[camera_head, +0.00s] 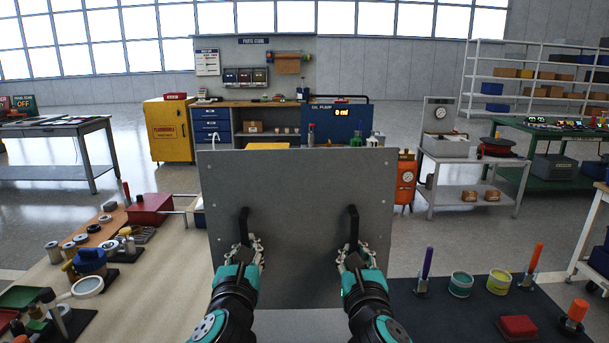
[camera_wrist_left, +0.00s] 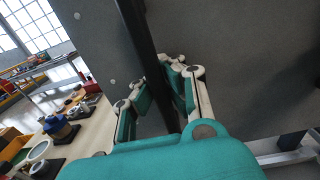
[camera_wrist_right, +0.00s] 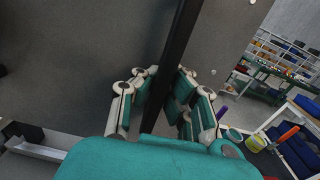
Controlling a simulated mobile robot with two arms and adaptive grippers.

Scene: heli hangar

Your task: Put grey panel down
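The grey panel (camera_head: 300,205) stands upright in front of me, a flat plate with small rivets along its sides and two black handles. My left gripper (camera_head: 249,248) has its fingers on both sides of the left handle (camera_head: 243,222) and looks shut on it; this handle also shows in the left wrist view (camera_wrist_left: 150,50). My right gripper (camera_head: 356,250) looks shut on the right handle (camera_head: 353,222), which runs between its fingers in the right wrist view (camera_wrist_right: 178,50). I cannot tell whether the panel's lower edge touches anything.
A beige table top (camera_head: 150,285) with tools, rolls and a red box (camera_head: 150,208) lies left of the panel. A dark mat (camera_head: 470,315) with cups, upright tools and a red block (camera_head: 517,327) lies right. A grey trolley (camera_head: 470,165) and orange cylinder (camera_head: 405,180) stand behind.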

